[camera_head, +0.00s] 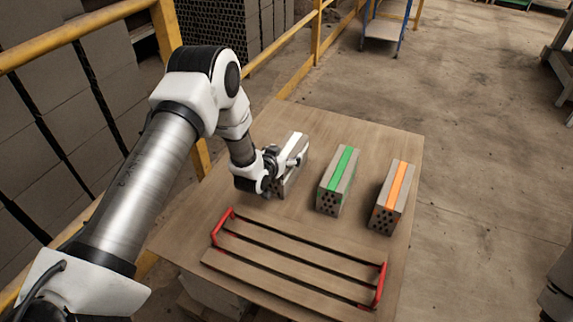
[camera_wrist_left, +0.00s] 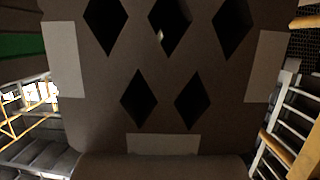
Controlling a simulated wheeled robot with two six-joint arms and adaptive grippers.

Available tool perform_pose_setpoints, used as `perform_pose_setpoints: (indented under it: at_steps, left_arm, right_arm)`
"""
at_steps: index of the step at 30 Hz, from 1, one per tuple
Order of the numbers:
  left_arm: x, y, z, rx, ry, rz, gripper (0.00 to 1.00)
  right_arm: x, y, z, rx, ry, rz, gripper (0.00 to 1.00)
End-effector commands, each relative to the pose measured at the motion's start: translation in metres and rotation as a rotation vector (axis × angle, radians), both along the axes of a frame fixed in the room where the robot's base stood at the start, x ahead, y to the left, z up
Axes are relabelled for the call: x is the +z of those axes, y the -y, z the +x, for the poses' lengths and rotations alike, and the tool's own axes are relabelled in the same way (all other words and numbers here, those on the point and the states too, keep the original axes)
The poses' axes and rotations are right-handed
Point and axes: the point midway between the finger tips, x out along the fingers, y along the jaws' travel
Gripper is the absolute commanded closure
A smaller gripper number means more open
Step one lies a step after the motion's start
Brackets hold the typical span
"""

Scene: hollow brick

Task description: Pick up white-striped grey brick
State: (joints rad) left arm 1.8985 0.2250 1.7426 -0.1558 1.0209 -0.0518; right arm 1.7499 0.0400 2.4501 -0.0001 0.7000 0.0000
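The white-striped grey brick (camera_head: 292,142) stands on the table at the left end of a row of three bricks. My left gripper (camera_head: 290,164) is at this brick and covers part of its top and side. In the left wrist view a dark surface with diamond-shaped holes (camera_wrist_left: 165,75) and pale patches fills most of the picture at close range. The fingertips cannot be made out there, so I cannot tell whether the gripper is open or shut on the brick. My right gripper is not in view.
A green-striped brick (camera_head: 338,181) and an orange-striped brick (camera_head: 392,197) stand to the right. A slatted rack with red handles (camera_head: 295,262) lies at the table's front. The wooden table (camera_head: 345,130) is clear behind the bricks. A yellow railing (camera_head: 317,35) runs behind.

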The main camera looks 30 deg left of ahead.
Motion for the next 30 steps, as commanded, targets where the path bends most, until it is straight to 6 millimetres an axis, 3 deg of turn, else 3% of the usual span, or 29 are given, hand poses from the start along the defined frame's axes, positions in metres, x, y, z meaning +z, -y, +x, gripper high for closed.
perform_pose_setpoints:
  at_steps: [1, 5, 6, 16, 28, 30]
  left_arm:
    - [0.0, 0.0, 0.0, 0.0, 0.0, 0.0, 0.46]
    - [0.0, 0.0, 0.0, 0.0, 0.0, 0.0, 0.92]
    - [0.002, 0.0, 0.001, 0.0, 0.005, 0.0, 0.97]
    - [0.005, 0.0, 0.001, 0.0, 0.004, 0.0, 0.97]
    - [0.04, 0.0, 0.001, 0.0, 0.006, 0.001, 0.97]
    - [0.038, 0.004, -0.008, -0.001, 0.002, 0.0, 0.97]
  right_arm:
    - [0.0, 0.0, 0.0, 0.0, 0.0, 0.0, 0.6]
    - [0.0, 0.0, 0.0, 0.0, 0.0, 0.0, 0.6]
    - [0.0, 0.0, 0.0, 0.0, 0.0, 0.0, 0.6]
    - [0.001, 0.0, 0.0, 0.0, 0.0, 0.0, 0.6]
    - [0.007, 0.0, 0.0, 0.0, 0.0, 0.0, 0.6]
    - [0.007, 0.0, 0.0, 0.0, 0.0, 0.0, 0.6]
